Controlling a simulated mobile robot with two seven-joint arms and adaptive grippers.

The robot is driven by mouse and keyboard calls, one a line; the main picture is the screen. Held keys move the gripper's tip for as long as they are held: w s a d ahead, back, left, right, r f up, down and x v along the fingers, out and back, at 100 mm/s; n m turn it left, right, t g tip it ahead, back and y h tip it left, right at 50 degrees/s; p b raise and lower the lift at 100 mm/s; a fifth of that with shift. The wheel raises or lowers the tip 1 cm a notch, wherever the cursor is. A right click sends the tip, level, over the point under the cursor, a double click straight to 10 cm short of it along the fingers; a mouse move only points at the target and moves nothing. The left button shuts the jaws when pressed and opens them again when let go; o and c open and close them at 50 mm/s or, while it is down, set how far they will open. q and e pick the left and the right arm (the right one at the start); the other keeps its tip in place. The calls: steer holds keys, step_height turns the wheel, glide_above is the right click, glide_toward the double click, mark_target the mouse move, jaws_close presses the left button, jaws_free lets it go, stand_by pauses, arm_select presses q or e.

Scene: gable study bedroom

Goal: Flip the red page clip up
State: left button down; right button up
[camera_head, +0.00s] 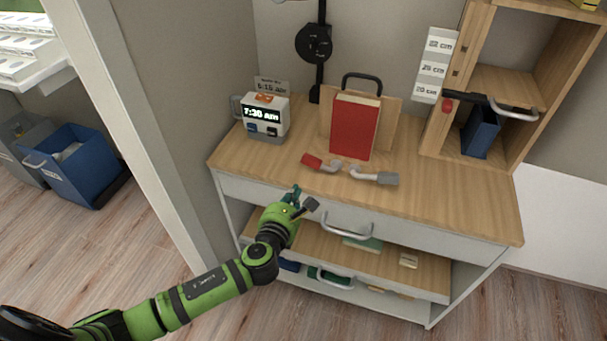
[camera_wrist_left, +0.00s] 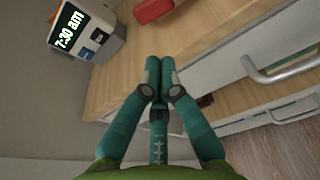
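The red page clip (camera_head: 312,160) is a red-tipped grey lever. It lies low in front of a red book (camera_head: 356,126) that stands on a wooden holder. A similar clip with a grey tip (camera_head: 388,179) sits to its right. In the left wrist view the red tip (camera_wrist_left: 153,9) shows at the top edge. My left gripper (camera_head: 300,194) is at the front edge of the desk top, below and left of the red clip and apart from it. Its teal fingertips (camera_wrist_left: 160,65) are together with nothing between them. My right gripper is not in view.
A clock (camera_head: 265,116) stands left of the book and also shows in the left wrist view (camera_wrist_left: 85,28). A drawer handle (camera_head: 346,231) sticks out from the desk front. A wooden shelf unit (camera_head: 488,88) stands at the right. The desk top right of the clips is clear.

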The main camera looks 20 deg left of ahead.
mark_target(303, 180)
arm_select(q)
steer(key=b+x, duration=0.1)
steer(key=x, duration=0.6)
steer(key=shift+w, duration=0.25)
steer(key=shift+w+f, duration=0.15)
steer(key=shift+w, duration=0.6)
steer(key=shift+r+m+p, duration=0.3)
steer(key=shift+r+p, duration=0.05)
steer(key=shift+p, duration=0.1)
